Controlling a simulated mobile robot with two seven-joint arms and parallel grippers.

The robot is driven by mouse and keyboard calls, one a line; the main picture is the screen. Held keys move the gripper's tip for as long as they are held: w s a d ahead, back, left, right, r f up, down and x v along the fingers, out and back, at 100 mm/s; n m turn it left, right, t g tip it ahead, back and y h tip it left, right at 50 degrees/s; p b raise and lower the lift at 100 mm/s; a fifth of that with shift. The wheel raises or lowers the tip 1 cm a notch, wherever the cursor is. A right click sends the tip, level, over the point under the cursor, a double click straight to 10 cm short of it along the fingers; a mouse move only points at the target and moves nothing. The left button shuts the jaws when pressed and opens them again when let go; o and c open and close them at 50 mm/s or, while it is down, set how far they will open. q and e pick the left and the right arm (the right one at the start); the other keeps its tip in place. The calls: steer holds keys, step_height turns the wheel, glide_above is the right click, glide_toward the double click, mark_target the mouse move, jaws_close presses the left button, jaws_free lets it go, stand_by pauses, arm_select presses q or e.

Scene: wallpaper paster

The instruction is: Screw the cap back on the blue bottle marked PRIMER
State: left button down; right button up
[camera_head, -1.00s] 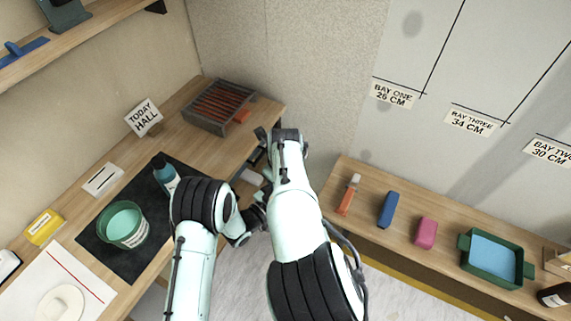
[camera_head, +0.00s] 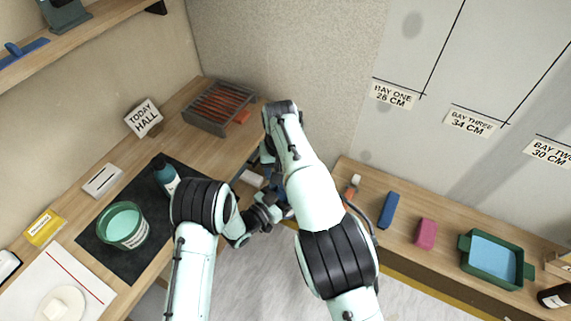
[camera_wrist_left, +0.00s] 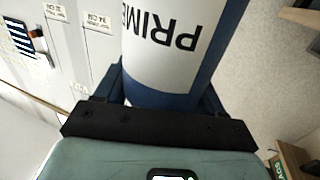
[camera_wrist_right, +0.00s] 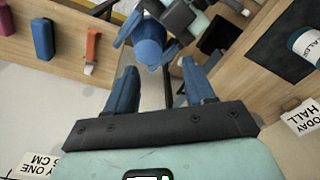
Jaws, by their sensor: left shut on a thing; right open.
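The blue bottle (camera_wrist_left: 160,50) has a white label reading PRIME, with the rest cut off, and fills the middle of the left wrist view. My left gripper (camera_wrist_left: 160,95) is shut around it. In the right wrist view the bottle's rounded blue end (camera_wrist_right: 150,52) shows beyond my fingertips, apart from them. My right gripper (camera_wrist_right: 160,78) is open and empty, pointing toward that end. In the head view both grippers are mostly hidden by my arms beside the bench edge. I cannot pick out the cap or tell whether it is on the bottle.
A teal bottle (camera_head: 166,174) and a green tub (camera_head: 123,226) stand on a black mat (camera_head: 105,252). A wire rack (camera_head: 219,105) sits at the bench's back. The right shelf holds a blue block (camera_head: 389,210), a pink block (camera_head: 425,233) and a green tray (camera_head: 466,242).

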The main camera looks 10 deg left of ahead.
steer(key=n, duration=0.4)
steer(key=d+r+n, duration=0.1)
steer(key=n, duration=0.1)
steer(key=shift+w+n, duration=0.2)
steer(key=shift+n, duration=0.2)
steer(key=n, duration=0.4)
steer(key=shift+d+r+g, duration=0.25)
steer(key=shift+r+g, duration=0.1)
steer(key=shift+g, duration=0.05)
steer(key=shift+f, duration=0.1)
steer(key=shift+f, duration=3.95)
steer(key=c, duration=0.9)
steer(key=m, duration=1.1)
steer(key=shift+m, duration=0.4)
steer(key=o, duration=1.2)
